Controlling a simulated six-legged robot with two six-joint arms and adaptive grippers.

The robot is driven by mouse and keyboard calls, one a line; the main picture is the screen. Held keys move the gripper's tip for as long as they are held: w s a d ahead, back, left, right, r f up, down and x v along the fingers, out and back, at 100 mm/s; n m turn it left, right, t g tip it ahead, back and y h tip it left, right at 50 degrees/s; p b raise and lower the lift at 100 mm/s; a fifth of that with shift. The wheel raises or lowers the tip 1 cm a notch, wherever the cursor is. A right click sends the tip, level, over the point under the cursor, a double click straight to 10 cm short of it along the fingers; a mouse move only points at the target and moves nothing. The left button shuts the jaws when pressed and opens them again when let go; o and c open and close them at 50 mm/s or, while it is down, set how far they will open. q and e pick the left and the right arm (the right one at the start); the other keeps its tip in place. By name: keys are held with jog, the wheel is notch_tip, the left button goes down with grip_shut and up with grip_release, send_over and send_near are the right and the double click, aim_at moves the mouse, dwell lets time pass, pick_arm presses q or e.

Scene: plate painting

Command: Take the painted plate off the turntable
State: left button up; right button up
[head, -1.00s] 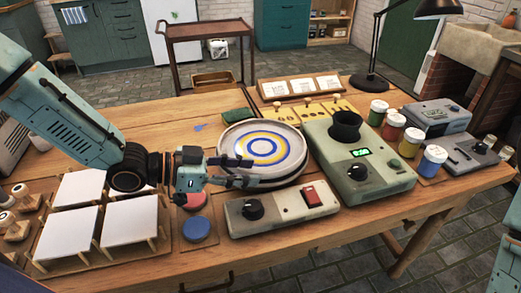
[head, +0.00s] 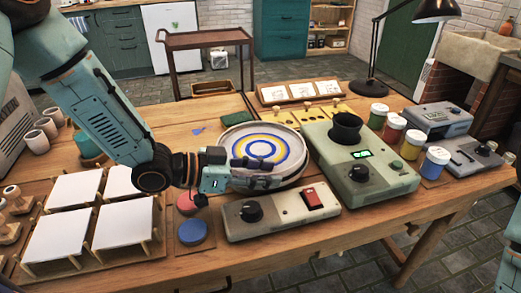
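The painted plate (head: 263,136), pale with a yellow ring and blue rings, lies flat on the round turntable (head: 297,183) in the middle of the table. The turntable is mostly hidden under the plate. My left gripper (head: 268,172) reaches in from the left at the plate's near side. One finger lies over the near rim and the other is lower, in front of the turntable's side. The fingers are apart, with the rim seemingly between them; I cannot tell whether they touch it. My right gripper is out of view.
A grey control box (head: 281,213) with a red switch stands close in front of the turntable. A larger green device (head: 362,170) is at its right. White-topped stands (head: 125,222) fill the left front. Paint jars (head: 412,145) stand at the right. A green sponge (head: 236,117) lies behind the plate.

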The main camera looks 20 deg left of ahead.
pick_arm(q)
grip_shut()
dwell(0.6)
